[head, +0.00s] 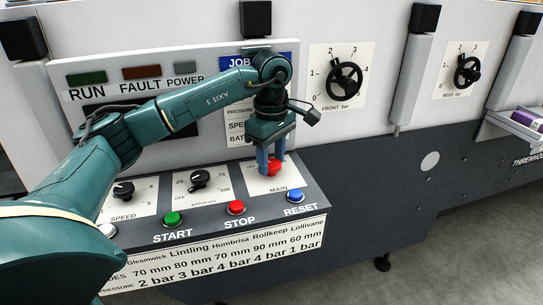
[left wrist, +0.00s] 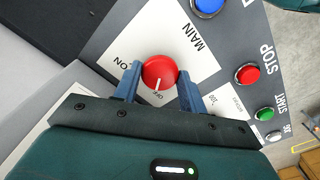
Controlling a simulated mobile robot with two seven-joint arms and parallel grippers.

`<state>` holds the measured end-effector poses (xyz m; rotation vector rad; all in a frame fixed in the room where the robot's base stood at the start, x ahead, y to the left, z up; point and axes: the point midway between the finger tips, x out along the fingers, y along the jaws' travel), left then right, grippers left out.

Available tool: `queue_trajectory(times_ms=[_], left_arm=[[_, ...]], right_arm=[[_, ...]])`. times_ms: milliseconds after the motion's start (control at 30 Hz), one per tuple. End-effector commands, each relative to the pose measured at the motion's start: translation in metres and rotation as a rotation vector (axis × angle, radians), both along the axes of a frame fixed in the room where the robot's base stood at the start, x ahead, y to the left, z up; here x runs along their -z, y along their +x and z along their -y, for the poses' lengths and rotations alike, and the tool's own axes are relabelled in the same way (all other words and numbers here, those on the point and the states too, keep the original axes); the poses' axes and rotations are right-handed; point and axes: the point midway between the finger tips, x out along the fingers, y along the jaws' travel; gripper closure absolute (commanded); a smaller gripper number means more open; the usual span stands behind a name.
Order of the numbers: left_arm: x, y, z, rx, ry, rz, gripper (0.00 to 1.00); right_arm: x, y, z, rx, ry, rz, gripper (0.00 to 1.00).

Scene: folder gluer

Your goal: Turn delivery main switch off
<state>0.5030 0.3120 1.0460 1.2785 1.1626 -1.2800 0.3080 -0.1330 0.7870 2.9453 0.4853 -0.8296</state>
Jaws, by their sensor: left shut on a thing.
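The main switch is a red round knob (head: 274,167) on a white plate marked MAIN (head: 288,184) on the sloped control panel. My left gripper (head: 272,163) reaches down over it, with one blue finger on each side, shut on the knob. The left wrist view also shows the red knob (left wrist: 159,72) between the fingers. Its white pointer line faces the gripper body, towards small lettering that looks like OFF. The ON mark (left wrist: 121,63) is off to the left of the knob. My right gripper is not in view.
Near the knob are the blue RESET button (head: 295,195), the red STOP button (head: 236,207) and the green START button (head: 173,218). The batch dial (head: 200,179) and speed dial (head: 123,189) sit to the left. The FRONT pressure handwheel (head: 344,82) is on the wall behind.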

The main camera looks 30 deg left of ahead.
Motion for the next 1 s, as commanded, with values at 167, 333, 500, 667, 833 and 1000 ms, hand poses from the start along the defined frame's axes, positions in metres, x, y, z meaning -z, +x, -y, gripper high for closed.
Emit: queue_trajectory(times_ms=[167,333,500,667,833,1000], left_arm=[[-0.0013,0.0006,-0.0010,-0.100,0.002,0.004,0.82],[-0.0014,0.0007,-0.0011,-0.159,0.002,0.004,0.82],[-0.0015,0.0007,-0.0012,-0.187,0.003,0.005,0.82],[-0.0015,0.0008,-0.0013,-0.195,0.003,0.005,0.82],[-0.0016,0.0008,-0.0014,-0.195,0.002,0.005,0.82],[-0.0015,0.0007,-0.0013,-0.194,0.002,0.004,0.53]], right_arm=[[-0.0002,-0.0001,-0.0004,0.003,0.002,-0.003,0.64],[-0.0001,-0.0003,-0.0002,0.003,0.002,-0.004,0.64],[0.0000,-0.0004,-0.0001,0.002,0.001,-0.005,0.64],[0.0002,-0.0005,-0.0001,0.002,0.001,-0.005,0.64],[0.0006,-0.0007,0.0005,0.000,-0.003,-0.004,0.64],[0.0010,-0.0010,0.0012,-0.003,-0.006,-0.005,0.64]])
